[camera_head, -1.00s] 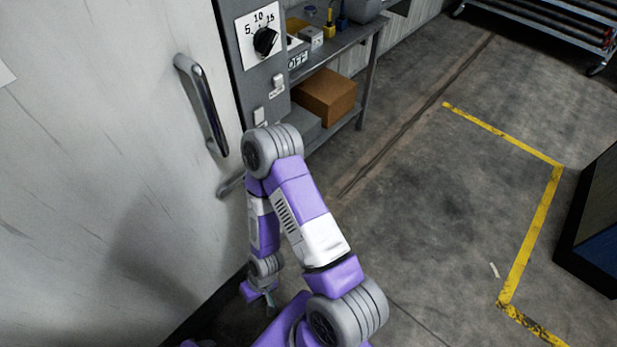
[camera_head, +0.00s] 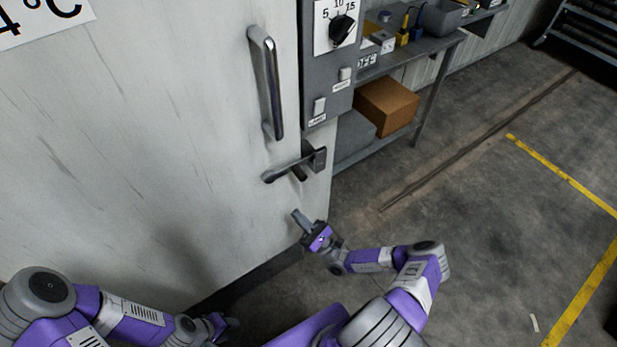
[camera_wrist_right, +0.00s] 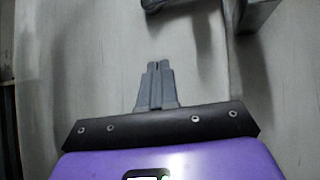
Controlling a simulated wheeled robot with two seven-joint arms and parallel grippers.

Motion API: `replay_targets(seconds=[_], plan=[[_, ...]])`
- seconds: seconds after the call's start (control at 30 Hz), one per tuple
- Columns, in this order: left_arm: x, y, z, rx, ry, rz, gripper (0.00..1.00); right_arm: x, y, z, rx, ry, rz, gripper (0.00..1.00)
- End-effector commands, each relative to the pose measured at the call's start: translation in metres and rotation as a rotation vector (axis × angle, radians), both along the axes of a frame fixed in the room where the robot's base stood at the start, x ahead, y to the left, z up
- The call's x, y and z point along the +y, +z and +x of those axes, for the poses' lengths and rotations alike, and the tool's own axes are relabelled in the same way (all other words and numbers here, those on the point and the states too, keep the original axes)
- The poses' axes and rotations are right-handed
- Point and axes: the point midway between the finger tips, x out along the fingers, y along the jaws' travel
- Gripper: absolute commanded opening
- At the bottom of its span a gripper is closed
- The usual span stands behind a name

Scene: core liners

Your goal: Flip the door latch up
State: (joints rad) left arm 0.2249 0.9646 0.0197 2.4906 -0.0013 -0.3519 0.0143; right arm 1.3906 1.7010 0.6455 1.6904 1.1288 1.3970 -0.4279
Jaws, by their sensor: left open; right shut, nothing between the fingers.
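The door latch (camera_head: 290,168) is a dark metal lever on the white door (camera_head: 150,130), below the long chrome handle (camera_head: 267,85). The lever points left from its mount at the door's right edge and slopes slightly down. My right gripper (camera_head: 298,216) is shut and empty, just below the lever and apart from it. In the right wrist view its closed fingers (camera_wrist_right: 157,68) point at the pale door, with a dark part of the latch (camera_wrist_right: 170,4) at the top edge. My left gripper (camera_head: 228,325) is low at the bottom, near the door; its fingers are hard to make out.
The concrete floor (camera_head: 470,220) to the right is open, marked with yellow lines.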

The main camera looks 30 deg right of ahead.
Motion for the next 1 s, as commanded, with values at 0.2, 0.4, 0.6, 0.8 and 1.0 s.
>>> replay_targets(seconds=[0.2, 0.4, 0.6, 0.8, 1.0], plan=[[0.0, -0.004, 0.0, 0.0, 0.0, 0.0, 0.43, -0.07, -0.004, -0.008, -0.067, -0.255, 0.108, 0.0], [0.0, -0.005, 0.0, 0.0, 0.0, 0.0, 0.43, -0.07, 0.015, 0.009, -0.074, -0.261, 0.112, 0.0], [0.0, -0.011, 0.0, 0.0, 0.0, 0.0, 0.43, -0.068, 0.045, 0.039, -0.073, -0.259, 0.111, 0.0], [0.0, -0.015, 0.0, 0.0, 0.0, 0.0, 0.43, -0.066, 0.076, 0.06, -0.07, -0.258, 0.112, 0.0], [0.0, -0.018, 0.0, 0.0, 0.0, 0.0, 0.43, -0.066, 0.1, 0.06, -0.071, -0.259, 0.11, 0.0]])
